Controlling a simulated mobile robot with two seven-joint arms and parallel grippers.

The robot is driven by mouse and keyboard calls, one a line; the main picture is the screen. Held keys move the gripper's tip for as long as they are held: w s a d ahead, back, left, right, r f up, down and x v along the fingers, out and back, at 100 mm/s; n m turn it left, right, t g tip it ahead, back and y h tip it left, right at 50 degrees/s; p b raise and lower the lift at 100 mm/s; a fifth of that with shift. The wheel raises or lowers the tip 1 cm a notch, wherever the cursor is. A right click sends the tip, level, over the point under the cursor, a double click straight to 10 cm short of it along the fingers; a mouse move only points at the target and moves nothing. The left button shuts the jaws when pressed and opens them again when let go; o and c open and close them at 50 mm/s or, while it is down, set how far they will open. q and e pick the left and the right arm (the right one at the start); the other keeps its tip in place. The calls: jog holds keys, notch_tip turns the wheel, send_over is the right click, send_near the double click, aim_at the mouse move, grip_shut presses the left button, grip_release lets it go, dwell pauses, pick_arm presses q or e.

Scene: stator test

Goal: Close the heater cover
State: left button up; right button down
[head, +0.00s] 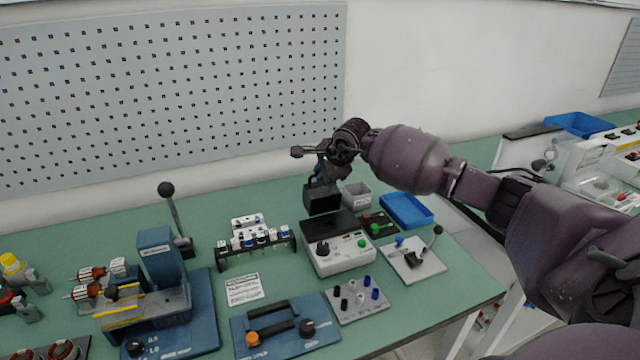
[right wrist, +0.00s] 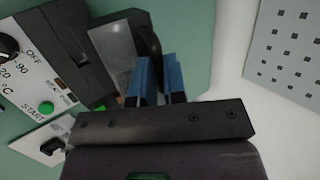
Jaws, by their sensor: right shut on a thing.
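The heater (head: 340,258) is a white box with a knob, a green button and a dark top, standing at the middle right of the bench. Its dark cover (head: 322,200) stands raised at the back edge of the box. In the right wrist view the heater's labelled front (right wrist: 30,82) is at the left and the cover (right wrist: 115,55) is just past the fingers. My right gripper (head: 321,178) is at the cover's upper edge, its blue fingers (right wrist: 160,82) shut on it. The exact grip is partly hidden. My left gripper is in neither view.
A grey bin (head: 357,195) stands close to the right of the cover, with a blue tray (head: 407,211) beyond. A lever plate (head: 414,262) is right of the heater. A rack of small parts (head: 256,247) stands left. The pegboard (head: 170,90) is behind.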

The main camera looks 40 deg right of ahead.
jog(key=shift+s, duration=0.1)
jog(key=shift+s+a+r+p, duration=0.15)
jog(key=shift+s+p, duration=0.3)
jog(key=shift+s, duration=0.15)
jog(key=shift+s+a+r+p, duration=0.1)
jog(key=shift+s+r+p, duration=0.05)
jog(key=shift+s+p, duration=0.35)
jog(key=shift+s+a, duration=0.1)
jog(key=shift+s, duration=0.3)
jog(key=shift+f, duration=0.2)
jog(key=s, duration=0.1)
jog(key=s+p, duration=0.1)
jog(key=s, duration=0.1)
jog(key=shift+a+f, duration=0.2)
jog(key=shift+a, duration=0.2)
